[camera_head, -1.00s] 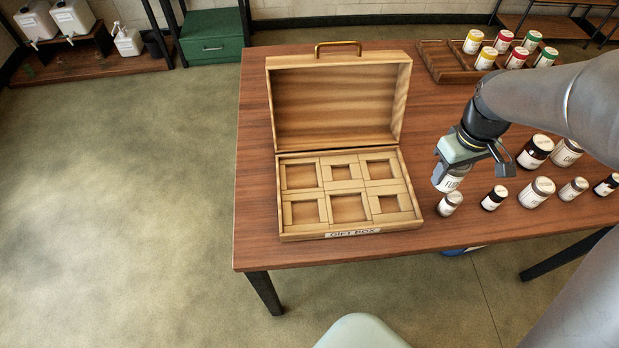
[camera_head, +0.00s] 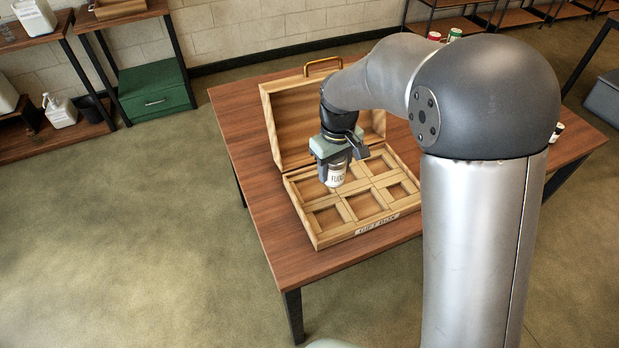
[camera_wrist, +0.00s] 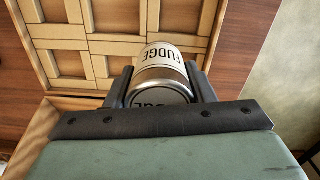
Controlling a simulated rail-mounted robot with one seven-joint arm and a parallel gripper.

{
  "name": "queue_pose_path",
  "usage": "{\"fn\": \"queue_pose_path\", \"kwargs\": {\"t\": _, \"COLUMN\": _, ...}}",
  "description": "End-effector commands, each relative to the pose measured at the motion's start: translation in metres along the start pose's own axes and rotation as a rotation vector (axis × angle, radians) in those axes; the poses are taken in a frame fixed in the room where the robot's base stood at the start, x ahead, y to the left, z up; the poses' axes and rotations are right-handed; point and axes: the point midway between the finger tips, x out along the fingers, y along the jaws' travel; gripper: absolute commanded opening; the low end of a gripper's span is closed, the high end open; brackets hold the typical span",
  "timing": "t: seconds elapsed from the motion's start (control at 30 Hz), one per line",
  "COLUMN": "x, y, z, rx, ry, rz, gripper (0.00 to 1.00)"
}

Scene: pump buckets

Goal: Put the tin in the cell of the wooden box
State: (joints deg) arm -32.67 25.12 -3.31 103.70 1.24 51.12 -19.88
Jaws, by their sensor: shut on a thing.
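The tin (camera_head: 334,176) is silver with a white label that reads FUDGE in the wrist view (camera_wrist: 162,75). My gripper (camera_head: 342,160) is shut on the tin and holds it above the wooden box (camera_head: 316,240). The box is open, with its lid standing up at the back and several square cells inside. In the head view the tin hangs over the left part of the cells, and I cannot tell over which one exactly. The cells that show, such as the front left cell (camera_head: 328,216), look empty. The wrist view shows the box's dividers (camera_wrist: 120,45) beyond the tin.
The box stands on a brown wooden table (camera_head: 270,225) with its front bearing a GIFT BOX label. The raised lid (camera_head: 290,125) is close behind my gripper. My arm hides most of the table's right side. A jar (camera_head: 557,132) shows at the far right.

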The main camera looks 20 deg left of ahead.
Motion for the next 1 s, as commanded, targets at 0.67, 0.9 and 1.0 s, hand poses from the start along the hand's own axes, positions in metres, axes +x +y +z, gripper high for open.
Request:
{"fn": "queue_pose_path", "kwargs": {"t": 0.67, "x": 0.080, "y": -0.018, "z": -0.062, "rx": 0.000, "ry": -0.002, "rz": 0.000, "gripper": 0.24}}
{"fn": "queue_pose_path", "kwargs": {"t": 0.9, "x": 0.096, "y": -0.018, "z": -0.063, "rx": -0.001, "ry": 0.002, "rz": 0.000, "gripper": 0.24}}
{"fn": "queue_pose_path", "kwargs": {"t": 1.0, "x": 0.096, "y": -0.018, "z": -0.063, "rx": -0.001, "ry": 0.002, "rz": 0.000, "gripper": 0.24}}
